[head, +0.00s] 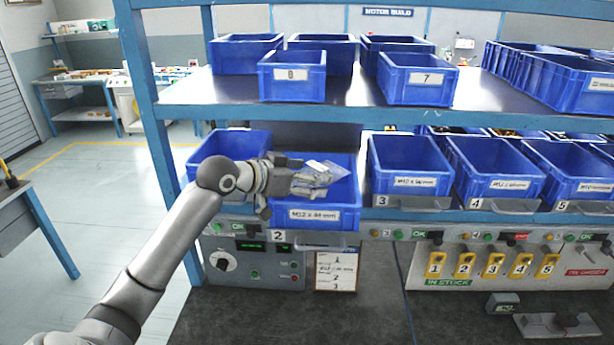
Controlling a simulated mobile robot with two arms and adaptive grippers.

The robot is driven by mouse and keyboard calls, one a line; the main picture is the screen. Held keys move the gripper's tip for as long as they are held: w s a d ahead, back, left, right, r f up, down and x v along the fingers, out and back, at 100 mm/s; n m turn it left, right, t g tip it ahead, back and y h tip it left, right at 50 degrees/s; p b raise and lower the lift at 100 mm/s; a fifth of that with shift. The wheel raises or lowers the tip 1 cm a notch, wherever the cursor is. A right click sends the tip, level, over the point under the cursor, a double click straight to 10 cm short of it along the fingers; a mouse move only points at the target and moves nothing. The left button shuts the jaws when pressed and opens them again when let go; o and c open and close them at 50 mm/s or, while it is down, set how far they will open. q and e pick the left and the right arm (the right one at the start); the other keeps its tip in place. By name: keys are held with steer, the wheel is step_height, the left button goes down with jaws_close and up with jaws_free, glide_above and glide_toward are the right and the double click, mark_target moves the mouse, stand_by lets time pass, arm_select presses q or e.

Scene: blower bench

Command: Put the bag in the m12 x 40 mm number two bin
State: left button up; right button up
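My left gripper (304,180) reaches in from the left and is over the number two bin. It is shut on a clear plastic bag (322,171) with greyish contents. The bag sticks out to the right of the fingers, above the bin's opening. The blue M12 x 40 mm bin (338,217) stands on the lower shelf, with a "2" on the shelf edge below it. My arm and gripper hide part of its inside. My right gripper is not in view.
Blue bin 3 (409,184), bin 4 (497,187) and bin 5 (585,187) stand to the right. Another blue bin (209,152) is at the left, partly behind my arm. An upper shelf (350,98) with more bins runs above. The dark bench top (370,300) is largely clear.

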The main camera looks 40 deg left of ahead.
arm_select(q)
steer(key=shift+f, duration=0.15)
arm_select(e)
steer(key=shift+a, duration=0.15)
arm_select(q)
steer(key=o, duration=1.3)
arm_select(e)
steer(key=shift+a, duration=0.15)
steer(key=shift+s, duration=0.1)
